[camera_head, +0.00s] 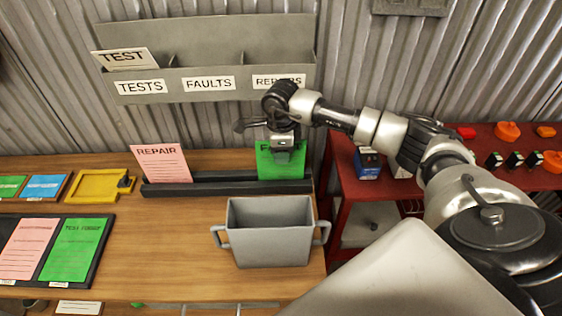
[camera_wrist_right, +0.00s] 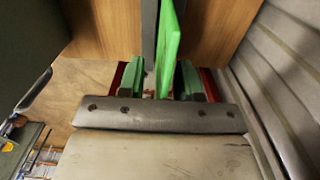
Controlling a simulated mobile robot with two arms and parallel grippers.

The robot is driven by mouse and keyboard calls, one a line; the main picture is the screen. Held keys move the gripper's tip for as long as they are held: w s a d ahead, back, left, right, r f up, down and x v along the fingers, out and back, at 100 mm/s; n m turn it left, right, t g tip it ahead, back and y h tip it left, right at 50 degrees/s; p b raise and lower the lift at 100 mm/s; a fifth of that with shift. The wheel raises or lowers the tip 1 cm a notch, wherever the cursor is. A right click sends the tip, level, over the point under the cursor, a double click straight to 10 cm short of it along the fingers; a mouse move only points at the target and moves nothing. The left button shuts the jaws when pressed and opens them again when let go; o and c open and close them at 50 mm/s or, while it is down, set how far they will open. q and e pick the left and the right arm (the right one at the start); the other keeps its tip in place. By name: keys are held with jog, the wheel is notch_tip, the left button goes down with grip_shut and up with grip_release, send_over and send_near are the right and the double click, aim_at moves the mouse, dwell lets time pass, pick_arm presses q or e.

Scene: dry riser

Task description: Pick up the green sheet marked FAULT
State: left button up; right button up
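The green sheet (camera_head: 281,165) stands upright in the right end of a dark slotted rack (camera_head: 225,185) on the wooden bench. Its heading is mostly hidden behind my right gripper (camera_head: 283,152). In the right wrist view the green sheet (camera_wrist_right: 168,45) shows nearly edge-on between the two fingers of my right gripper (camera_wrist_right: 162,82). The fingers are apart, with a visible gap on the left of the sheet; the right finger is very near it, and I cannot tell if they touch. My left gripper is not in view.
A pink REPAIR sheet (camera_head: 161,163) stands at the rack's left end. A grey bin (camera_head: 268,240) with handles stands in front. A wall holder (camera_head: 160,88) labelled TESTS, FAULTS, REPAIRS hangs behind, with a TEST card (camera_head: 126,58). A red shelf (camera_head: 370,192) stands at the right.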

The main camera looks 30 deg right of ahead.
jog(key=shift+c, duration=0.3)
grip_shut()
